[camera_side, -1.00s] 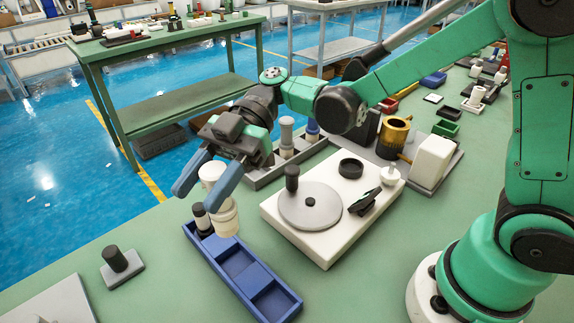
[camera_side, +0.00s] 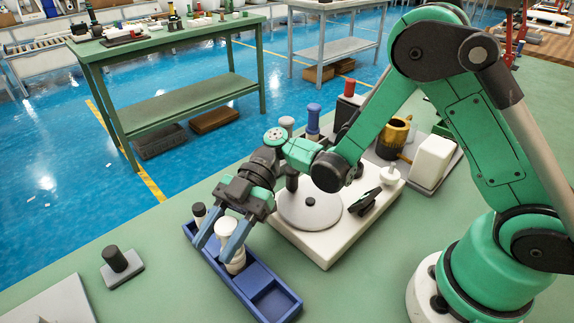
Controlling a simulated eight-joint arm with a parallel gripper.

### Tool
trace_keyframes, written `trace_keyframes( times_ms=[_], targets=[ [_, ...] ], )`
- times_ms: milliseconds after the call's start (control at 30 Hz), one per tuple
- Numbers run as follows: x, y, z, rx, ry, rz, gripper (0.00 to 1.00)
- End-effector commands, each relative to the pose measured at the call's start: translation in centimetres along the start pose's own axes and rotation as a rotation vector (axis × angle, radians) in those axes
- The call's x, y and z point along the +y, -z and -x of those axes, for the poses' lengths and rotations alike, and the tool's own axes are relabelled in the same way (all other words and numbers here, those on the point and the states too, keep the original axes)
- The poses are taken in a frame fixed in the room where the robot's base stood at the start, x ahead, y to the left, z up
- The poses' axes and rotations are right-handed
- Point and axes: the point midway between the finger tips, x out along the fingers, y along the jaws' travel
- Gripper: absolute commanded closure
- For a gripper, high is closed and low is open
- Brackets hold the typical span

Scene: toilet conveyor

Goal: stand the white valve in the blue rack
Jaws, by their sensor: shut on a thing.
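The white valve (camera_side: 230,242) is held upright between the two blue-grey fingers of my gripper (camera_side: 219,244). My gripper is shut on it, reaching down from the right. The blue rack (camera_side: 268,290) lies on the green table, with the valve at its middle compartment. The valve's lower end appears to be within that compartment, but whether it touches the floor cannot be told. A dark-topped bottle-like piece (camera_side: 200,213) stands in the rack's far compartment. The near compartment is empty.
A white unit with a grey disc (camera_side: 310,212) stands right of the rack, close under my arm. A black knob on a grey plate (camera_side: 118,262) sits to the left. A grey rack with a blue-topped piece (camera_side: 313,120) is behind.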

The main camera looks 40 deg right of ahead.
Motion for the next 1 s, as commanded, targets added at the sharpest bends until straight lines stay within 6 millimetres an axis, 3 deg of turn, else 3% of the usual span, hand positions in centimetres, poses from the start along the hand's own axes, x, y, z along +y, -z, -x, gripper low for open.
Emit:
trace_keyframes(
  times_ms=[133, 167, 267, 633, 833, 1000],
  targets=[
    [0.0, -0.3, -0.1, 0.000, 0.000, 0.000, 1.00],
    [0.0, -0.3, -0.1, 0.000, 0.000, 0.000, 0.52],
    [0.0, -0.2, -0.1, 0.000, 0.000, 0.000, 0.26],
    [0.0, 0.1, 0.0, 0.000, 0.000, 0.000, 0.26],
    [0.1, 0.0, 3.5, 0.000, -0.007, -0.003, 0.26],
    [0.0, 3.0, 4.0, 0.000, 0.000, 0.000, 0.26]
  ],
)
